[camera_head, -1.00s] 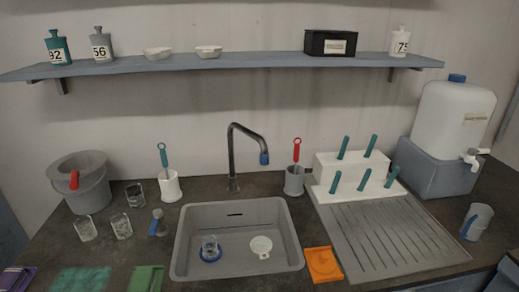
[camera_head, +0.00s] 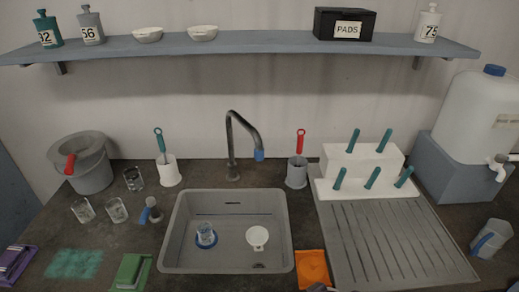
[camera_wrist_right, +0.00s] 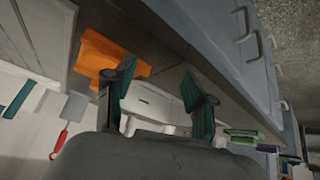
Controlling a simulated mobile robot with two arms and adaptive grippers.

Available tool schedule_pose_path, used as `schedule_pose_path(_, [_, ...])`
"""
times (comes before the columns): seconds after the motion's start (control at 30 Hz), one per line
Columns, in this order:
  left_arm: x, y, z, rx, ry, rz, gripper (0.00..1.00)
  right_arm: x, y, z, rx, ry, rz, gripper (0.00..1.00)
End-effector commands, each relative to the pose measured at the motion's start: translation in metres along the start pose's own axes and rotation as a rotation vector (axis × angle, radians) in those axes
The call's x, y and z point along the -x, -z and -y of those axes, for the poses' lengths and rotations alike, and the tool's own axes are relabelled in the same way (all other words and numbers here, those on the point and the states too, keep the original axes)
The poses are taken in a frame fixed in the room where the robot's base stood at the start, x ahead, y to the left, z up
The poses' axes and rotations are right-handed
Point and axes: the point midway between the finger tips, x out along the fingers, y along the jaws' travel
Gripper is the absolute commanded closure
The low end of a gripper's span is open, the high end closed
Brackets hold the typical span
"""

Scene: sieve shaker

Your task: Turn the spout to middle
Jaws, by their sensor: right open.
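The dark faucet spout (camera_head: 243,124) rises behind the grey sink (camera_head: 280,235) in the head view. It arches over to the right, and its blue tip (camera_head: 259,155) hangs right of its base, near the sink's back edge. My right gripper (camera_wrist_right: 160,92) is open and empty in the right wrist view, its two teal-and-dark fingers apart, with the sink (camera_wrist_right: 152,103) beyond them. The spout is not clearly visible in that view. My left gripper is in neither view.
A blue-based glass (camera_head: 206,233) and a white strainer (camera_head: 257,238) lie in the sink. Brush holders (camera_head: 168,171) (camera_head: 297,173) flank the spout. An orange cloth (camera_head: 313,268) lies right of the sink, beside the drainboard (camera_head: 400,245). A shelf (camera_head: 240,46) runs above.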

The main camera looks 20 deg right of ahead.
Motion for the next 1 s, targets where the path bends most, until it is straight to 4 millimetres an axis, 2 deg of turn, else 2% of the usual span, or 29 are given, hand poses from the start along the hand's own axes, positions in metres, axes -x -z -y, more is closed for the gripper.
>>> schedule_pose_path(0.03, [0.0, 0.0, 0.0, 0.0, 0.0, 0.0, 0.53, -0.004, 0.017, -0.005, 0.007, -0.002, -0.056, 0.45])
schedule_pose_path(0.17, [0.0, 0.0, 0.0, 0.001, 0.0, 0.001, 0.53, -0.011, 0.061, -0.017, 0.012, 0.006, -0.211, 0.45])
schedule_pose_path(0.27, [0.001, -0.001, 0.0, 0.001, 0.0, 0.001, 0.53, -0.013, 0.104, -0.029, 0.019, 0.022, -0.359, 0.45])
schedule_pose_path(0.3, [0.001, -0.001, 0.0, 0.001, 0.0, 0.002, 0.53, -0.011, 0.125, -0.035, 0.022, 0.035, -0.43, 0.45])
schedule_pose_path(0.4, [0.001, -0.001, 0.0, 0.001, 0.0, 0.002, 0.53, 0.0, 0.182, -0.053, 0.035, 0.084, -0.623, 0.45])
schedule_pose_path(0.53, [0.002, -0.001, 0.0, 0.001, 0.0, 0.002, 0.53, 0.025, 0.238, -0.071, 0.051, 0.164, -0.823, 0.45])
schedule_pose_path(0.6, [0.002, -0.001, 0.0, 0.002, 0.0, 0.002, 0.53, 0.037, 0.257, -0.078, 0.057, 0.198, -0.892, 0.45])
schedule_pose_path(0.73, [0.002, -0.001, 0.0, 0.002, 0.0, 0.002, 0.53, 0.049, 0.273, -0.085, 0.063, 0.237, -0.956, 0.45])
schedule_pose_path(0.87, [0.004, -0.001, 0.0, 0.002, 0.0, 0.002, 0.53, 0.049, 0.283, -0.084, 0.061, 0.245, -0.969, 0.45])
schedule_pose_path(1.0, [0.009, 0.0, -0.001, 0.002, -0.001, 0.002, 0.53, 0.039, 0.3, -0.079, 0.062, 0.244, -0.97, 0.45])
